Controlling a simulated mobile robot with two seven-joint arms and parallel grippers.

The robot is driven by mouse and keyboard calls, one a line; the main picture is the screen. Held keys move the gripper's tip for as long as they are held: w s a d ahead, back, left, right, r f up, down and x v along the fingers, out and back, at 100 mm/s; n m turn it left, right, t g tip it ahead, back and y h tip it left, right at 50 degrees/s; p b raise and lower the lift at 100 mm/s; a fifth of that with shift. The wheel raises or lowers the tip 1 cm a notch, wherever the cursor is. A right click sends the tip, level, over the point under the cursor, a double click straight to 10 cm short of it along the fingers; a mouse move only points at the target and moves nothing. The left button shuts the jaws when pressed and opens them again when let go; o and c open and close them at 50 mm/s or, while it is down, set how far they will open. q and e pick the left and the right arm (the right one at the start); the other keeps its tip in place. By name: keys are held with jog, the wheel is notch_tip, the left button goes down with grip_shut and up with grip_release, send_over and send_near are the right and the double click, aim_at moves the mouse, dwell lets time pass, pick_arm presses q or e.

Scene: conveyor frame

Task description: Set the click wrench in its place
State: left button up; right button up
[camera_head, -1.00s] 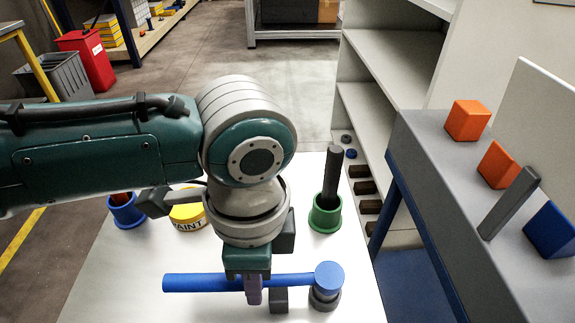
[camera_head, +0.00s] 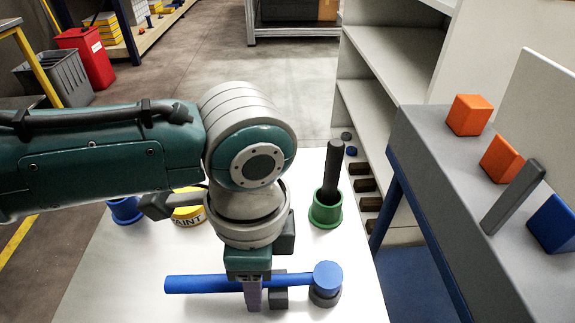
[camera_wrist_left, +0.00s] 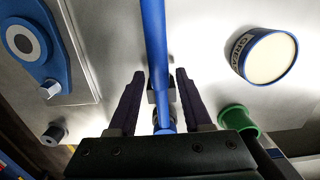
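The click wrench (camera_head: 205,284) is a blue tool with a straight handle and a round head at its right end. It lies level above the white table, its head over a dark grey round piece (camera_head: 325,298) and its handle over a small grey block (camera_head: 278,299). My left gripper (camera_head: 262,290) is at the middle of the handle from above. In the left wrist view the handle (camera_wrist_left: 154,40) runs between my two dark fingers (camera_wrist_left: 160,76), with a gap on each side. Contact between wrench and supports is hard to see. My right gripper is not in view.
A grey conveyor frame (camera_head: 440,185) with orange and blue blocks is at right. A blue part (camera_wrist_left: 50,50) shows in the wrist view.

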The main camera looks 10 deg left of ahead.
pick_arm(q)
jog(key=shift+o, duration=0.8)
jog(key=r+p, duration=0.2)
jog(key=r, duration=0.8)
jog(key=shift+d, duration=0.2)
jog(key=shift+d+p, duration=0.1)
jog(key=shift+p, duration=0.2)
jog(key=s+d+r+n+t+h+p, duration=0.2)
jog(key=s+d+r+n+h+p, duration=0.2)
jog(key=s+d+r+n+p, duration=0.15)
jog(key=s+a+r+n+t+y+p, duration=0.1)
jog(key=s+a+r+n+y, duration=0.2)
jog(key=a, duration=0.5)
jog(key=s+a+n+t+p, duration=0.1)
jog(key=s+a+n+p, duration=0.1)
jog(key=s+a+n, duration=0.35)
notch_tip(320, 180, up, 38)
jog(key=w+a+m+p, duration=0.1)
jog(key=a+p, duration=0.1)
jog(key=p, duration=3.5)
jog(key=shift+w+r+p, duration=0.15)
jog(key=shift+w+p, duration=0.2)
jog(key=shift+p, duration=0.05)
